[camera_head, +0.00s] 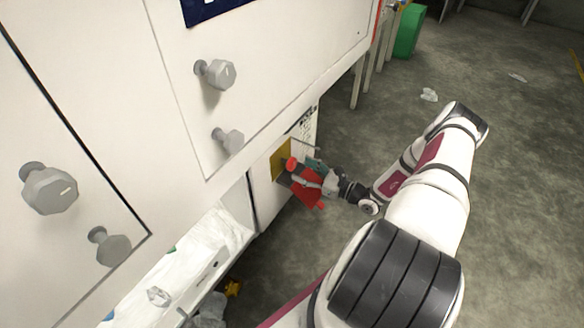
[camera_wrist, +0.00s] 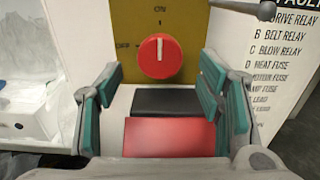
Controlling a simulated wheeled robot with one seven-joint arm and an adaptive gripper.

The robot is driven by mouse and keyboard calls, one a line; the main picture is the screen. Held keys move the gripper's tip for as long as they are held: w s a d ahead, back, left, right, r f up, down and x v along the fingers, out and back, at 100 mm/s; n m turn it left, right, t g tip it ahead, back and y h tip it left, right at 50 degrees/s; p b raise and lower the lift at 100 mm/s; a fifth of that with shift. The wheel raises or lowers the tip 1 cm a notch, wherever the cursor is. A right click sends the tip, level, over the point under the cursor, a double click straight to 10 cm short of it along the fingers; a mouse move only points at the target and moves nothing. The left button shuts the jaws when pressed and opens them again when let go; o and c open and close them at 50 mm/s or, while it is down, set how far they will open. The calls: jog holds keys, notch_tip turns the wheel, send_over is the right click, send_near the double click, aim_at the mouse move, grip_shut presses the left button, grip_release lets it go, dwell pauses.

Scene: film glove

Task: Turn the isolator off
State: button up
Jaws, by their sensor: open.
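The isolator is a round red knob (camera_wrist: 160,56) on a yellow plate (camera_wrist: 195,30). A white mark on the knob points straight up towards the word ON; OFF is printed on the left. In the head view the red knob (camera_head: 292,163) and yellow plate (camera_head: 280,154) are on the cabinet's end. My gripper (camera_wrist: 160,74) is open, its teal fingers left and right of the knob's lower part in the wrist view. I cannot tell whether they reach around it. In the head view my gripper (camera_head: 312,172) is close to the knob.
A red block (camera_wrist: 170,138) and a black block (camera_wrist: 180,102) show between the fingers; whether they are mine is unclear. A grey rod with a ball end (camera_wrist: 264,10) juts near the right finger. A label panel (camera_wrist: 275,60) is right. White cabinets with grey knobs (camera_head: 214,74) stand left.

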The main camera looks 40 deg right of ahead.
aim_at(294, 166)
jog(key=shift+b+x, duration=0.55)
jog(key=shift+x, duration=2)
jog(key=c, duration=1.2)
